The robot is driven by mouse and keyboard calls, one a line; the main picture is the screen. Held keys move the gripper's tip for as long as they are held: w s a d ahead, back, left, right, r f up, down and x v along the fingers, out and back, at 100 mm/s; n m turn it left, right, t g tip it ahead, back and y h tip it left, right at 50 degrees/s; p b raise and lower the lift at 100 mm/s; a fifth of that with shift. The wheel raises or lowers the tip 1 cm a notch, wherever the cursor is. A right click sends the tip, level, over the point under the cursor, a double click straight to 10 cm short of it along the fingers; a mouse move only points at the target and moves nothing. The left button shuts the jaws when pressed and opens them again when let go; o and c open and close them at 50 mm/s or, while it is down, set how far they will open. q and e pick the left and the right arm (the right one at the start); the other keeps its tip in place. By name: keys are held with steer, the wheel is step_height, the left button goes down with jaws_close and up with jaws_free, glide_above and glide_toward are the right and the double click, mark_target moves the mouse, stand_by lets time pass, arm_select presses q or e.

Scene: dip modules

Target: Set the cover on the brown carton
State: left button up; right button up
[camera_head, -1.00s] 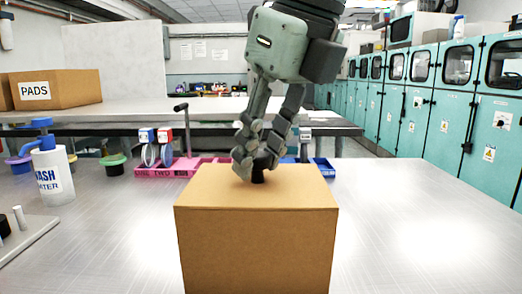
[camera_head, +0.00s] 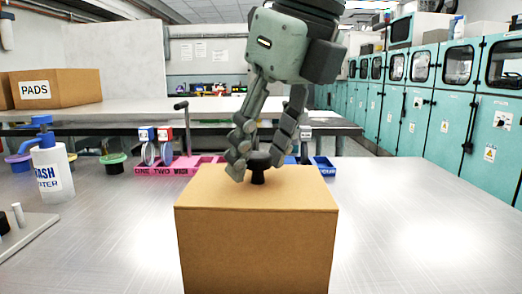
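The brown carton (camera_head: 255,245) stands upright at the front middle of the metal table. Its cover (camera_head: 300,195) lies flat on top, with a black knob (camera_head: 258,168) at its middle. The cover looks level and lined up with the carton's edges. My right gripper is not in view.
A white wash bottle (camera_head: 52,172) stands at the left. Behind the carton are a pink tray (camera_head: 160,171), a blue bin (camera_head: 322,170) and two small round-lensed items. A grey plate (camera_head: 25,232) lies at the left edge. The table right of the carton is clear.

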arm_select(q)
steer(key=shift+r, duration=0.15)
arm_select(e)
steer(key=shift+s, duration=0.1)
arm_select(q)
steer(key=shift+s+d+r+p, duration=0.15)
steer(key=shift+r+p, duration=0.2)
steer(key=shift+r, duration=0.25)
steer(key=v, duration=1.1)
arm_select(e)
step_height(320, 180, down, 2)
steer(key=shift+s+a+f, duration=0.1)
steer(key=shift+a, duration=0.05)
